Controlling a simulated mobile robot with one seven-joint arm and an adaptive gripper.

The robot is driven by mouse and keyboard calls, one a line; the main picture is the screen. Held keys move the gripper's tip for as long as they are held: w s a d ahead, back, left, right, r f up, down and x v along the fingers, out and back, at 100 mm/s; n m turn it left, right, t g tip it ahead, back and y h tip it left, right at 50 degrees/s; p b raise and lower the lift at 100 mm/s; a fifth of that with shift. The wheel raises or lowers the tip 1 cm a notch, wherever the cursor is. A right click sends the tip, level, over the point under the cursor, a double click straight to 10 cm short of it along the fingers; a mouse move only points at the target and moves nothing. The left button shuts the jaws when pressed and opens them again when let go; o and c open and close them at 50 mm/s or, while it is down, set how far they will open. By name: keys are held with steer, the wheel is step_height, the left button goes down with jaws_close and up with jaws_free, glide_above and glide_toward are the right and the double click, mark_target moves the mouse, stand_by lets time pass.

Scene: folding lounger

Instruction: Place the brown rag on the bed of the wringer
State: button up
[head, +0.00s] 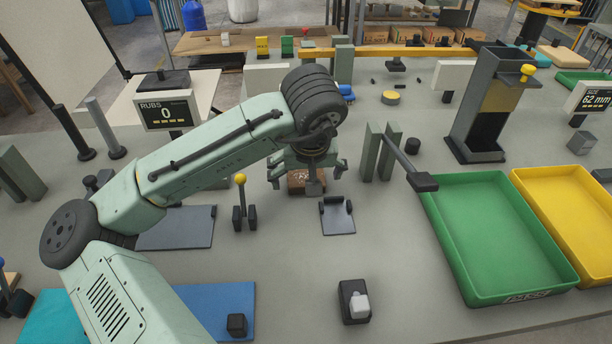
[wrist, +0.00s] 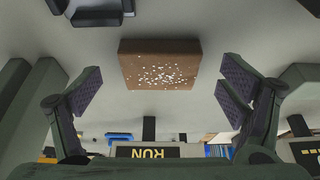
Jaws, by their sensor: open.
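The brown rag (head: 297,183) is a flat brown block lying on the grey bench below my gripper, partly hidden by it in the head view. In the wrist view the rag (wrist: 160,65) shows white specks and lies ahead, centred between the fingers. My gripper (head: 307,174) is open and empty, its fingers (wrist: 163,84) spread wider than the rag and apart from it. The wringer is not labelled. A small dark plate with a raised back (head: 338,217) and a pair of green uprights (head: 370,152) with a lever stand right of the rag; I cannot tell which is its bed.
A yellow-knobbed lever (head: 240,190) stands left of the rag, beside a dark flat plate (head: 185,232). A green tray (head: 500,240) and a yellow tray (head: 575,215) lie at right. A "RUBS 0" display (head: 167,112) stands behind my arm. The front middle bench is mostly clear.

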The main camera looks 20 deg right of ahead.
steer(key=shift+w+f, duration=0.25)
steer(key=shift+f, duration=0.4)
steer(key=shift+c, duration=0.4)
steer(key=c, duration=1.3)
